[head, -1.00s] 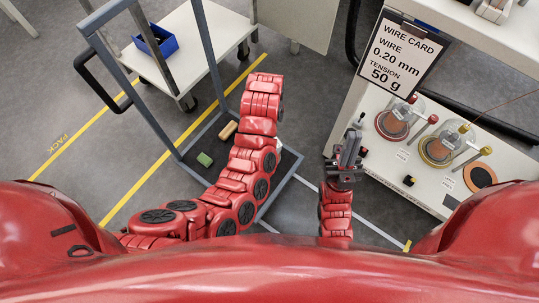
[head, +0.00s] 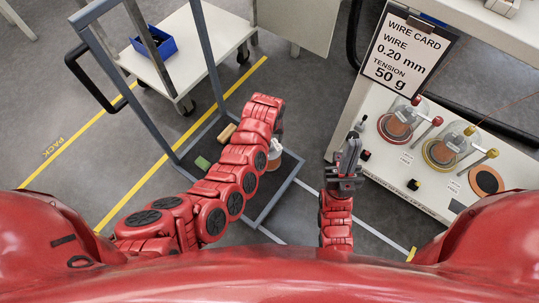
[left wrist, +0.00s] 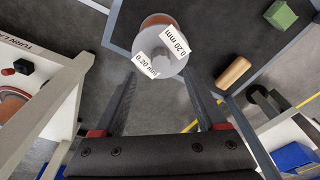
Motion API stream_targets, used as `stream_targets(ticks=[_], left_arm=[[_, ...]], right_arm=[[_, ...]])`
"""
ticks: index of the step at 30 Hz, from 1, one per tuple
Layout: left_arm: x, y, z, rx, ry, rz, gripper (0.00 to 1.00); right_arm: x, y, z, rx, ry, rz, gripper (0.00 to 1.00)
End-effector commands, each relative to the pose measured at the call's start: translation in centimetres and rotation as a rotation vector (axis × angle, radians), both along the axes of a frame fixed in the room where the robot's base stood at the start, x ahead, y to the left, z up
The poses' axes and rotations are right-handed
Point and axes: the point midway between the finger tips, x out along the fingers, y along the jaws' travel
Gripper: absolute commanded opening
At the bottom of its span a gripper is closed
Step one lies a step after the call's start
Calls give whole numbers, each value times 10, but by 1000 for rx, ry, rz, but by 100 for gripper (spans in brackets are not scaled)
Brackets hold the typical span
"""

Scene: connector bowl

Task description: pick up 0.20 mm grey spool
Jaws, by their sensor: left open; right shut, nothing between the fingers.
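The grey spool (left wrist: 150,48), with copper-coloured wire and two white "0.20 mm" labels, stands on the dark cart shelf (left wrist: 218,45). In the head view a pale part of what looks like this spool (head: 275,149) shows beside my left forearm, which partly covers it. My left gripper (left wrist: 161,90) is open, its fingers spread left and right below the spool in the wrist picture, with nothing held. My left gripper's fingers are hidden in the head view. My right gripper (head: 348,155) is shut and empty beside the white machine bench.
A green block (head: 202,163) and a tan roll (head: 227,133) lie on the shelf. Grey cart posts (head: 213,60) rise near my left arm. The bench at right carries domed spools (head: 397,125) and a wire card (head: 403,52) reading 0.20 mm, 50 g. A blue bin (head: 154,45) stands behind.

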Motion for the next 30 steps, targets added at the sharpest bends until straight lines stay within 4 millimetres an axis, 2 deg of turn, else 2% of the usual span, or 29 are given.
stream_targets(ticks=[7, 12, 20, 30], left_arm=[[2, 3, -32, 2, 6, -1, 74], [5, 2, -48, 2, 3, -3, 74], [5, 1, -49, 0, 2, -2, 74], [5, 1, -49, 0, 2, -1, 13]], right_arm=[[0, 0, -17, 0, 0, 0, 0], [0, 0, -23, 0, 0, 0, 0], [0, 0, -23, 0, 0, 0, 0], [0, 0, -23, 0, 0, 0, 0]])
